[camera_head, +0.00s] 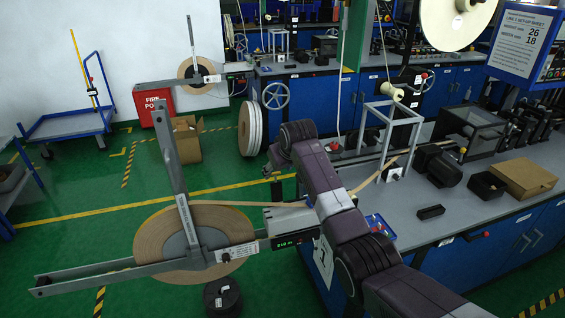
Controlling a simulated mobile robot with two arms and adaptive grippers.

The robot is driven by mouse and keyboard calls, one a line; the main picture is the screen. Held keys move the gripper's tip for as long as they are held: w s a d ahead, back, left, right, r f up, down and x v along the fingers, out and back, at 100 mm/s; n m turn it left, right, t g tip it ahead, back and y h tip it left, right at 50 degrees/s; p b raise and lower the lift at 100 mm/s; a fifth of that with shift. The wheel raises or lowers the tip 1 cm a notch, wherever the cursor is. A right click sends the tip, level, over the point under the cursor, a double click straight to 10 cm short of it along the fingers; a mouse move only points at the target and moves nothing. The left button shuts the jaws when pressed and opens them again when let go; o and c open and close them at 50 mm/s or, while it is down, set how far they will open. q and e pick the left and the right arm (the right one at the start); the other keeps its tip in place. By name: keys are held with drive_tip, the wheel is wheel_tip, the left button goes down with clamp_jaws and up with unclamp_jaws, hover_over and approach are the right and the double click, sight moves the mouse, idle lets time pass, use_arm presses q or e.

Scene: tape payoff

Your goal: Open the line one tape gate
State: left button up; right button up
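The near tape payoff holds a large tan tape reel (153,236) with a grey centre. A long grey bar (172,145) with a label stands up, slightly tilted, across the reel's front. A second grey bar (95,273) runs level across it to a unit with a lit display (284,244). I cannot tell which bar is the gate. Tape (250,204) runs from the reel toward the bench. My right arm comes in from the lower right and crosses above the bench end. A dark part at its far end looks like my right gripper (277,188); its fingers are not clear. My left gripper is not in view.
The near bench (455,218) carries a metal frame (388,135), black boxes and a brown carton (522,178). A Line 1 sheet (523,40) hangs above. A similar payoff (197,76) stands behind. A black spool (222,297) is below the reel.

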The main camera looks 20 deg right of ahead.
drive_tip(key=v, duration=0.6)
drive_tip(key=shift+s+r, duration=0.15)
drive_tip(key=shift+r, duration=0.15)
drive_tip(key=shift+d, duration=0.1)
